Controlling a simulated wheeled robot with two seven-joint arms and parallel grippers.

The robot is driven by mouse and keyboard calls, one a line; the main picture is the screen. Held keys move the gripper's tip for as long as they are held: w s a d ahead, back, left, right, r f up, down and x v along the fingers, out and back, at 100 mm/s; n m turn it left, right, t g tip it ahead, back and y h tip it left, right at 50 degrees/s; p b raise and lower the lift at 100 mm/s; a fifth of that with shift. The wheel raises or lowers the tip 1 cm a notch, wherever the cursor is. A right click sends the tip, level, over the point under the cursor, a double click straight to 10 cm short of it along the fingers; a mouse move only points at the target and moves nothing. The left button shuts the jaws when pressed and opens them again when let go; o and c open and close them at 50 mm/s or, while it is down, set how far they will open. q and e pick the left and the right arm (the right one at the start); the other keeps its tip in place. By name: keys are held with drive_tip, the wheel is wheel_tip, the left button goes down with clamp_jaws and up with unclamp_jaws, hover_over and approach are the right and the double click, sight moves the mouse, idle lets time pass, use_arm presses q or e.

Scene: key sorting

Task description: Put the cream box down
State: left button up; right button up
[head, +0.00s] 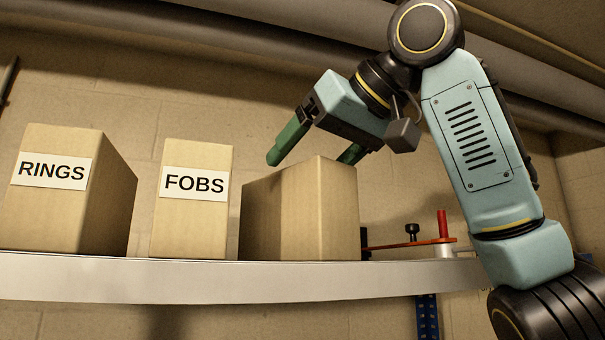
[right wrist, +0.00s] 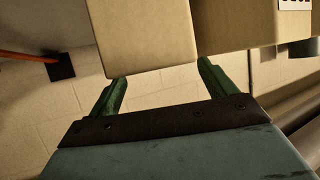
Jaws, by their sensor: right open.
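The cream box (head: 320,212) stands upright on the shelf (head: 240,280), turned so that a corner faces me and no label shows. In the right wrist view the cream box (right wrist: 140,35) is ahead of the fingers. My right gripper (head: 316,155) is open at the top of the box, one green finger on the left side and the other partly hidden behind the box's top right. In the right wrist view my right gripper (right wrist: 160,90) shows its fingers spread apart, with nothing held between them. I cannot tell whether a finger touches the box. My left gripper is not in view.
A box labelled FOBS (head: 192,220) stands just left of the cream box, and a box labelled RINGS (head: 60,220) further left. A red bar and post (head: 442,225) are to the right on the shelf. Pipes (head: 250,50) run above.

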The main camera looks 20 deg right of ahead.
drive_tip(key=b+v, duration=0.1)
drive_tip(key=v, duration=0.8)
drive_tip(key=shift+s+b, duration=0.25)
drive_tip(key=shift+b, duration=0.15)
